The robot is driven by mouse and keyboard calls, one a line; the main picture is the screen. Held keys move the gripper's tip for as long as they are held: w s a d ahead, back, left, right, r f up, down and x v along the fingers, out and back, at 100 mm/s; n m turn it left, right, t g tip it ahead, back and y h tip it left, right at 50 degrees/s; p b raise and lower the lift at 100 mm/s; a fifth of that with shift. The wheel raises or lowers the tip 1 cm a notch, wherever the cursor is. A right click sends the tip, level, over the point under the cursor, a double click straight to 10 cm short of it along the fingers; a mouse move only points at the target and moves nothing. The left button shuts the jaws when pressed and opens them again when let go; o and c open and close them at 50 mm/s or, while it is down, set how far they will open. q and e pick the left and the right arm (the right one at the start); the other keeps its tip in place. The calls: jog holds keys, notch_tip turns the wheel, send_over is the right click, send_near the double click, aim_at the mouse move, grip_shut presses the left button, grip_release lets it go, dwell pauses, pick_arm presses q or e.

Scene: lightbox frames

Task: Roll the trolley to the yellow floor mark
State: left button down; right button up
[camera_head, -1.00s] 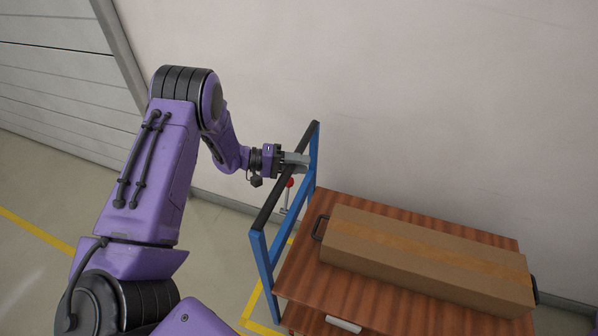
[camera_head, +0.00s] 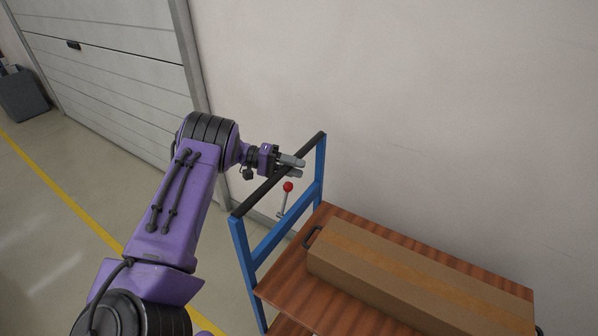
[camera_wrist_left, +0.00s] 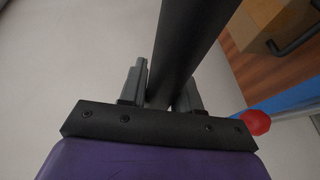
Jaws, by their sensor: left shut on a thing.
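The trolley has a wooden deck (camera_head: 278,290) and a blue frame (camera_head: 243,255) topped by a black push bar (camera_head: 258,196). My left gripper (camera_head: 291,164) is shut on the bar near its far end. In the left wrist view the fingers (camera_wrist_left: 170,92) lie on both sides of the bar (camera_wrist_left: 192,40). A yellow line (camera_head: 62,192) runs along the floor left of the trolley, partly hidden by my arm. I cannot tell whether it is the task's mark. My right gripper is out of view.
A long cardboard box (camera_head: 400,275) lies on the deck. A red-knobbed lever (camera_head: 288,187) stands by the frame. A pale wall (camera_head: 430,120) rises close behind the trolley. A shutter door (camera_head: 110,75) and a dark bin (camera_head: 22,95) are at left. The floor at left is clear.

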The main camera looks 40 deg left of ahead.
pick_arm(q)
jog(key=c, duration=0.9)
grip_release()
jog(key=shift+a, duration=0.1)
jog(key=shift+s+a, duration=0.2)
jog(key=shift+a, duration=0.15)
jog(key=b+v, duration=0.2)
jog(key=v, duration=0.7)
jog(key=shift+s+a+b, duration=0.1)
jog(key=shift+a+b, duration=0.25)
jog(key=shift+a, duration=0.05)
jog(key=shift+d, duration=0.1)
